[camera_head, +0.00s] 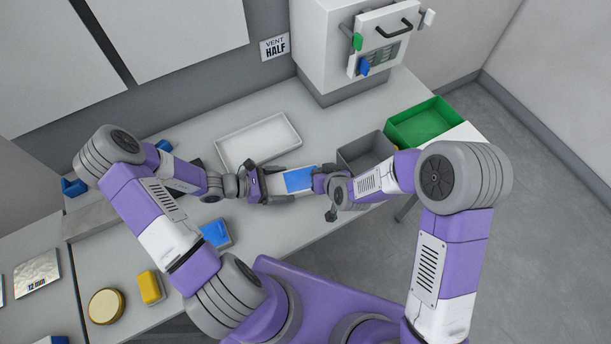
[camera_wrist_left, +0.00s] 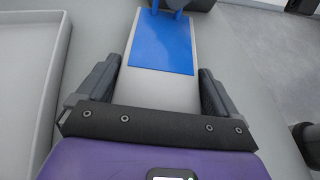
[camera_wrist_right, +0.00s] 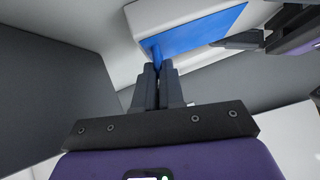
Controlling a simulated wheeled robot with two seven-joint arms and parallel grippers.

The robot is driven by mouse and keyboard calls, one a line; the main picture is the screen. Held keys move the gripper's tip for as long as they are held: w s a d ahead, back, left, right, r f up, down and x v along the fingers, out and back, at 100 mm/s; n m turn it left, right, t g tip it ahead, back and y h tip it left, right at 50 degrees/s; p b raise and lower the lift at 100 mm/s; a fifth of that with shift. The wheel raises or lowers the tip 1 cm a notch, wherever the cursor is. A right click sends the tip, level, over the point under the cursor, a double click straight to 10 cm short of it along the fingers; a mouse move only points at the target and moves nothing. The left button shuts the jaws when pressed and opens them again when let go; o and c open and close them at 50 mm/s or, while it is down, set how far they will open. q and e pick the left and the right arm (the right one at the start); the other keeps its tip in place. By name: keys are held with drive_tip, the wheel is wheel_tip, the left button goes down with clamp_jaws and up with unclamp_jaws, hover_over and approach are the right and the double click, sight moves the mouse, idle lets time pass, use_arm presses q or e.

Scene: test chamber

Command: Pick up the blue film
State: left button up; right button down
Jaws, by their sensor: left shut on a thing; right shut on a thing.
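The blue film (camera_head: 300,179) is a flat blue sheet on a pale plate or block (camera_wrist_left: 155,92), in front of the white tray. In the left wrist view the film (camera_wrist_left: 160,44) covers the far part of the plate. My left gripper (camera_head: 268,186) is shut on the plate, one finger along each side. My right gripper (camera_head: 321,181) is at the film's right end. In the right wrist view its fingertips (camera_wrist_right: 158,65) are close together on a blue tab at the edge of the film (camera_wrist_right: 203,32). The film looks flat on the plate.
A white tray (camera_head: 222,151) lies behind the plate. A grey bin (camera_head: 345,160) and a green bin (camera_head: 447,119) stand to the right. A white cabinet (camera_head: 330,75) stands at the back. A blue block (camera_head: 216,234), a yellow block (camera_head: 150,288) and a round tin (camera_head: 105,307) are front left.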

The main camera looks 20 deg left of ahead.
wheel_tip(320, 180, up, 13)
idle(0.9)
use_arm(q)
drive_tip(key=o, duration=0.7)
drive_tip(key=v, duration=1.2)
drive_tip(key=shift+r, duration=0.1)
